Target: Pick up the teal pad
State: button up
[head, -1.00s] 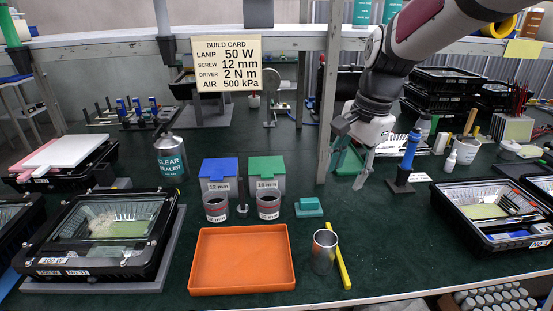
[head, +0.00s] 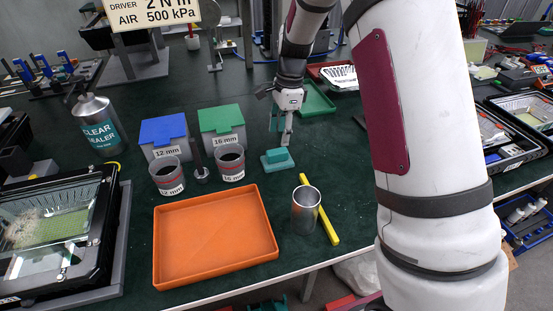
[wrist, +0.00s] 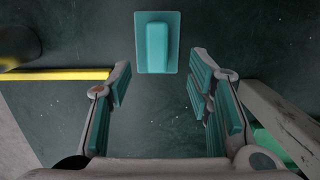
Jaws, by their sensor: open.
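The teal pad (head: 277,160) lies on the dark green bench top, a flat plate with a raised block on it. It stands behind the orange tray's right corner and right of the 16 mm cup. In the wrist view the teal pad (wrist: 157,42) lies just beyond my fingertips, roughly between their lines. My gripper (head: 281,138) is above and just behind the pad in the head view, pointing down. In the wrist view my gripper (wrist: 160,72) is open, with nothing between its teal-padded fingers.
An orange tray (head: 160,282), a metal cup (head: 305,212) and a yellow bar (head: 329,226) are in front of the pad. Blue (head: 163,130) and green (head: 221,118) bins stand left of it. A green tray (head: 317,98) lies behind. Bare bench surrounds the pad.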

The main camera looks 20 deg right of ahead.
aim_at(277, 151)
jog(key=f, duration=0.3)
jog(key=a+f, duration=0.1)
jog(key=f, duration=0.3)
jog(key=shift+s+a+b, duration=0.2)
jog(key=shift+b, duration=0.15)
grip_shut()
